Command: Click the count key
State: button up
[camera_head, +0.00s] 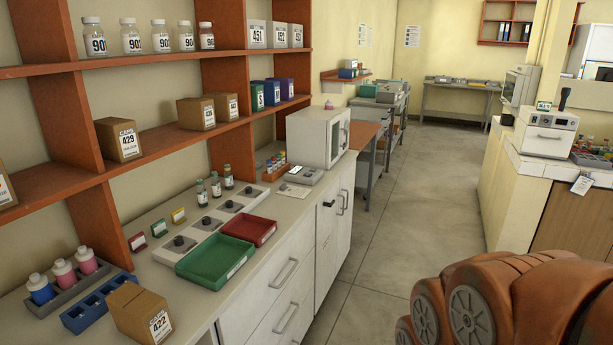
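A small grey device with a light display (303,174) lies on the left counter, just in front of a white box-shaped unit with a dark door window (318,136). Its keys are too small to tell apart. A white instrument with a green-edged label and a dark upright part on top (546,138) stands on the right counter. I cannot read a count key on either one. My orange arm (510,305) fills the lower right corner. My gripper is outside the view.
The left counter (190,285) holds a green tray (215,262), a red tray (249,229), vials (216,186), a box marked 422 (140,312) and bottles (62,272). Shelves (160,137) rise above it. The grey aisle floor (400,215) is clear.

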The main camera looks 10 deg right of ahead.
grip_shut()
dwell(1.1)
